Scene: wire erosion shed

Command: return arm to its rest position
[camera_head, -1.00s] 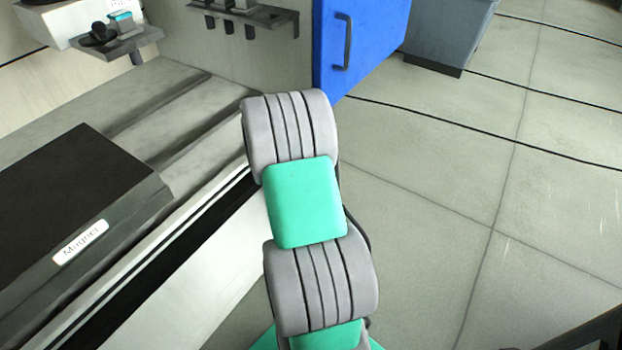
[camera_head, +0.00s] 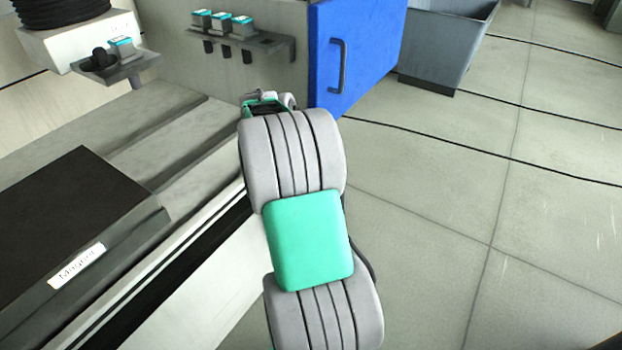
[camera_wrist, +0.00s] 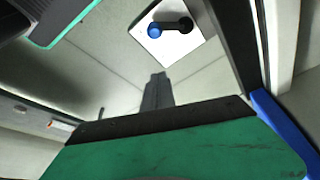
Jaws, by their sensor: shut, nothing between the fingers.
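My arm, grey with green covers, rises from the bottom middle of the head view, bent, between the machine and the open floor. A small green and dark part of it shows past its top end; the fingertips are hidden there. In the wrist view my gripper (camera_wrist: 158,80) shows as a dark narrow pair of fingers, shut with nothing between them, beyond a green body with a black edge. They point at pale surfaces and appear to touch nothing.
The machine bed has a dark block (camera_head: 60,215). A rack (camera_head: 240,42) holds three small teal-topped boxes beside a blue door (camera_head: 362,50). A grey bin (camera_head: 440,45) stands behind. The floor (camera_head: 450,190) at right is clear. A blue-and-black knobbed white plate (camera_wrist: 172,42) shows in the wrist view.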

